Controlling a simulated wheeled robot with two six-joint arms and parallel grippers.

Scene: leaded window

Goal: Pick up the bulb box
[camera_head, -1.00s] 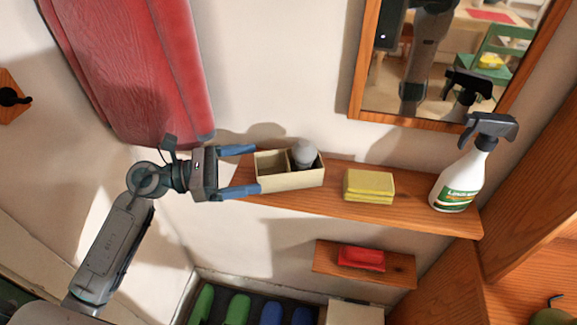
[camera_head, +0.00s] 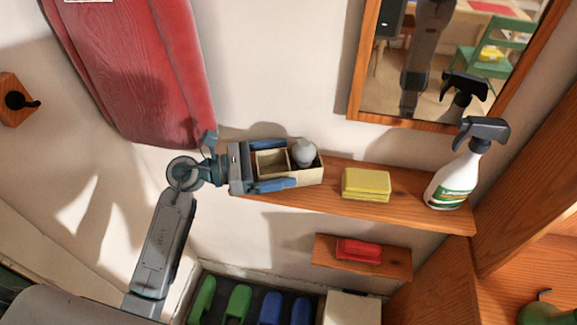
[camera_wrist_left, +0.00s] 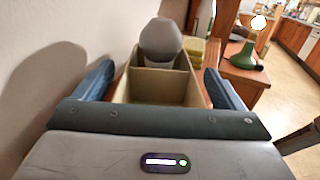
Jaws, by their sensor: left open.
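The bulb box (camera_head: 309,177) is a small cream open box with a divider, standing on the wooden wall shelf at its left part. A grey-white bulb (camera_head: 303,152) stands up in its far compartment; the near compartment looks empty. My left gripper (camera_head: 283,165) is open, with its blue fingers on either side of the box. In the left wrist view the box (camera_wrist_left: 157,86) lies between the two spread fingers, with a gap visible on the right side. Whether a finger touches the box, I cannot tell.
A yellow sponge (camera_head: 366,184) and a spray bottle (camera_head: 458,178) stand on the shelf (camera_head: 415,211) to the right. A mirror (camera_head: 450,60) hangs above. A red item (camera_head: 358,250) lies on a lower shelf. A red cloth-like panel (camera_head: 135,70) hangs at upper left.

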